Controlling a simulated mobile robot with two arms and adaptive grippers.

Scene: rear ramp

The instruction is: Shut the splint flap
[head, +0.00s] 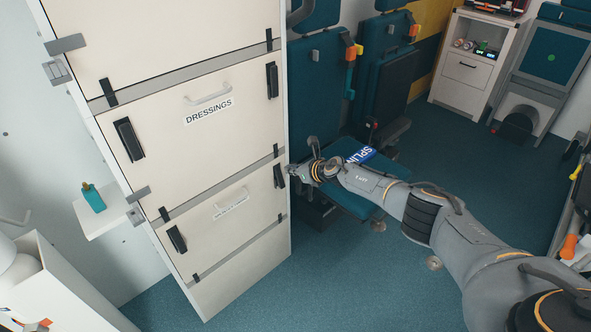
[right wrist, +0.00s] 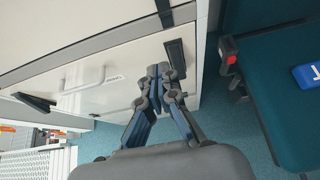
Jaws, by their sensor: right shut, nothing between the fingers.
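The tall white cabinet (head: 180,160) has flaps one above the other. The lower flap (head: 205,235), under the one marked DRESSINGS (head: 209,111), has a pale handle, two black latches and a label too small to read. It looks flush with the cabinet front, or nearly so. It also shows in the right wrist view (right wrist: 120,95). My right gripper (head: 290,172) is shut and empty, beside the right-hand latch (head: 278,177) of this flap. In the right wrist view the closed fingertips (right wrist: 158,80) lie over the flap, left of that latch (right wrist: 175,55). My left gripper is out of view.
A blue pack marked SPLIN (head: 360,155) lies on the teal seat (head: 345,190), close behind my right arm. A small shelf (head: 105,218) with a teal bottle (head: 93,197) is left of the cabinet. The floor in front of the cabinet (head: 300,290) is clear.

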